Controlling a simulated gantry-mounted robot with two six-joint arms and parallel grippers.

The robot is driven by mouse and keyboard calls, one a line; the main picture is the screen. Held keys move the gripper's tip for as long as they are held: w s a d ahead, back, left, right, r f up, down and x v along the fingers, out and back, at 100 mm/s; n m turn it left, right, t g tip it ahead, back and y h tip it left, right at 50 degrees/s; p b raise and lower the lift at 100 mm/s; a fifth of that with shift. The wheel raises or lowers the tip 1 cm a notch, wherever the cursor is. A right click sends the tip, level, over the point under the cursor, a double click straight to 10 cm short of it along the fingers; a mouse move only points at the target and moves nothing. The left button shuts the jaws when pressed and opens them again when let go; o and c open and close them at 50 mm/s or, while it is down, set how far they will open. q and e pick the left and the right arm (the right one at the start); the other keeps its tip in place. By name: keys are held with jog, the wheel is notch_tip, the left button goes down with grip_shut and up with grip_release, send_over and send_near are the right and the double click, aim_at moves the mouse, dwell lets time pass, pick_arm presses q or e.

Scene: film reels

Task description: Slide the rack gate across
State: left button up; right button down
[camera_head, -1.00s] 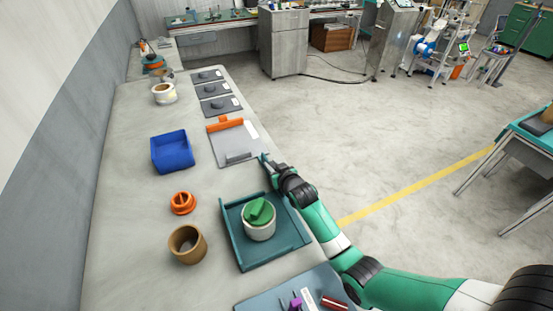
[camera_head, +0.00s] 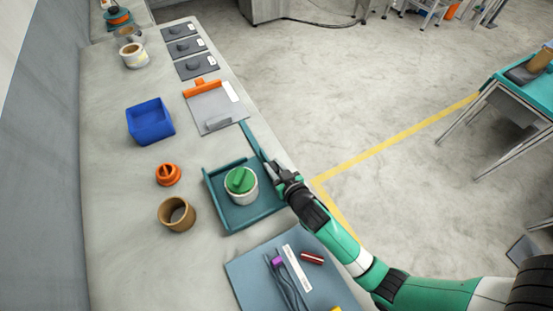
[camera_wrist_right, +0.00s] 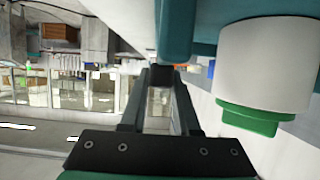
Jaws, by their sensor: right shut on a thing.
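The teal rack (camera_head: 212,195) is a shallow tray on the bench, holding a white reel or can (camera_head: 248,194) with a green top (camera_head: 240,179). A narrow teal bar, which looks like the rack gate (camera_head: 252,139), runs from the rack's far right corner toward a grey panel. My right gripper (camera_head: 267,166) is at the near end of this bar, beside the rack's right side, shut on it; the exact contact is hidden. In the right wrist view, its fingers (camera_wrist_right: 160,95) point forward beneath a teal part, with the white can (camera_wrist_right: 265,65) upside down at right. My left gripper is not in view.
A blue bin (camera_head: 150,122), an orange spool (camera_head: 168,174) and a brown ring (camera_head: 177,214) stand left of the rack. A grey panel with an orange strip (camera_head: 201,88) lies beyond it. A blue-grey mat (camera_head: 248,278) with small tools lies nearer.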

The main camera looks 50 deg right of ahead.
jog(key=shift+r, duration=0.1)
jog(key=c, duration=0.9)
grip_release()
jog(key=shift+s, duration=0.1)
jog(key=shift+o, duration=1.2)
jog(key=shift+s+a, duration=0.1)
jog(key=shift+s, duration=0.05)
jog(key=p+v, duration=0.2)
jog(key=v, duration=0.9)
jog(key=shift+s, duration=0.15)
